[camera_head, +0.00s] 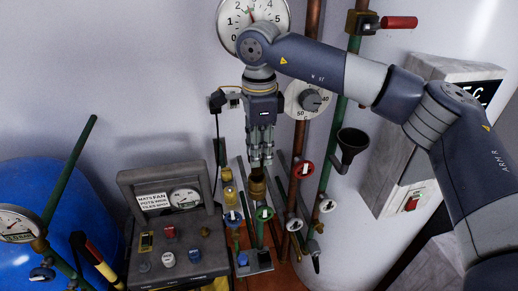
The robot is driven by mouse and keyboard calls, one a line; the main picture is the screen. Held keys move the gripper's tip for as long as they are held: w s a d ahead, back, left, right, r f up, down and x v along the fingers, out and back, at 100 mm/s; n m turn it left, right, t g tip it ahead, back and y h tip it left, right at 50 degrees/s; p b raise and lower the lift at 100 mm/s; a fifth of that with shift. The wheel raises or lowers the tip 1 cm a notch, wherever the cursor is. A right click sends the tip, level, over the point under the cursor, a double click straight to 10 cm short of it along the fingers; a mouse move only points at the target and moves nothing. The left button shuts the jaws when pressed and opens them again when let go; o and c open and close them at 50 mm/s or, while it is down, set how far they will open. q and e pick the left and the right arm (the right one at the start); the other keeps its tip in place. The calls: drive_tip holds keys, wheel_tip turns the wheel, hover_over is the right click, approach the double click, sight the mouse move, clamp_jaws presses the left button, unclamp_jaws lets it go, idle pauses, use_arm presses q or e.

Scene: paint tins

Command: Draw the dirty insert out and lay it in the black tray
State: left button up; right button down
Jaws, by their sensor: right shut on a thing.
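My right gripper (260,162) points straight down near the middle of the picture, at the end of my right arm from the right. Its fingers are shut on the top of a small dark brown piece, which looks like the dirty insert (257,172). This piece is in line with a brass-coloured housing (257,188) just below it. How much of the insert is inside the housing I cannot tell. A green pipe runs down from the housing. I cannot make out the black tray. My left gripper is not in view.
A yellowish filter bowl (229,194) and several valve handwheels stand close around the housing. Copper pipe (301,130) and a black funnel (352,144) are to the right. A grey control box (178,245) and blue tank (40,190) stand left. A grey cabinet (395,165) is far right.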

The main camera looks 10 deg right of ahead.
drive_tip(key=shift+r, duration=0.1)
drive_tip(key=shift+r+p, duration=1.15)
drive_tip(key=shift+r, duration=0.8)
drive_tip(key=shift+f, duration=0.1)
